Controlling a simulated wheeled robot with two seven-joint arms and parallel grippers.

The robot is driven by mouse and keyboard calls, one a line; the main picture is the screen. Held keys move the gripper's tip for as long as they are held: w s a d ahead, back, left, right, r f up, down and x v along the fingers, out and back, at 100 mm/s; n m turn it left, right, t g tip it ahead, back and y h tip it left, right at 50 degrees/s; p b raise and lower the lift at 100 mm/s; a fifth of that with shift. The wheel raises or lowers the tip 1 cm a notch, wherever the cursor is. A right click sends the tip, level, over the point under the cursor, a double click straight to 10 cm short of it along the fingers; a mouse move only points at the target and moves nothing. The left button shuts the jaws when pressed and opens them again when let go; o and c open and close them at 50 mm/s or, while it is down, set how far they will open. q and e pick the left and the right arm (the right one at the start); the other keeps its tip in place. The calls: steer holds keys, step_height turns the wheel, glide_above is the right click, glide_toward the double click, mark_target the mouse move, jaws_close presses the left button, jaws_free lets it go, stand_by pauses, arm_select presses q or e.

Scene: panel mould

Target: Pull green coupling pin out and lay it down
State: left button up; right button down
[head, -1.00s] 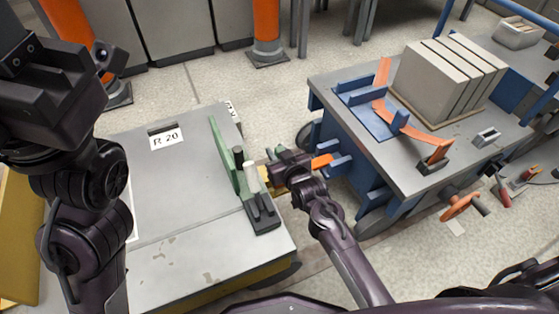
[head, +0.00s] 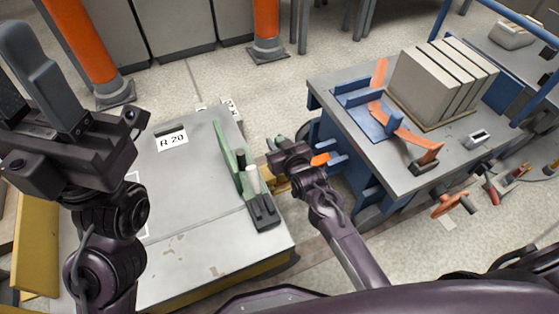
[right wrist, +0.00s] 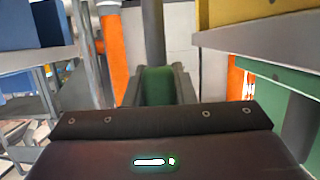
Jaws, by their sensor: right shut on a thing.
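A small green part, apparently the coupling pin, shows between the fingers of my right gripper (right wrist: 157,88) in the right wrist view. In the head view my right gripper (head: 279,147) is over the gap between the grey R 20 cart (head: 185,200) and the blue-framed cart (head: 375,165). A little green (head: 279,138) shows at its fingertips. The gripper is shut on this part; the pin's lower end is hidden. Yellow and orange coupling pieces (head: 321,159) show below and beside it. My left gripper (head: 28,88) is raised at the left, and its finger gap is unclear.
A green upright bracket (head: 226,155) and a pale cylinder (head: 253,180) stand at the R 20 cart's right edge. The blue-framed cart carries grey slabs (head: 435,85) and an orange lever (head: 405,135). Much of the R 20 cart's top is bare.

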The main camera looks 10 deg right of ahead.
steer(key=shift+r+p, duration=1.2)
steer(key=shift+r, duration=0.15)
step_height(320, 180, up, 4)
steer(key=p, duration=0.4)
steer(key=shift+p, duration=0.35)
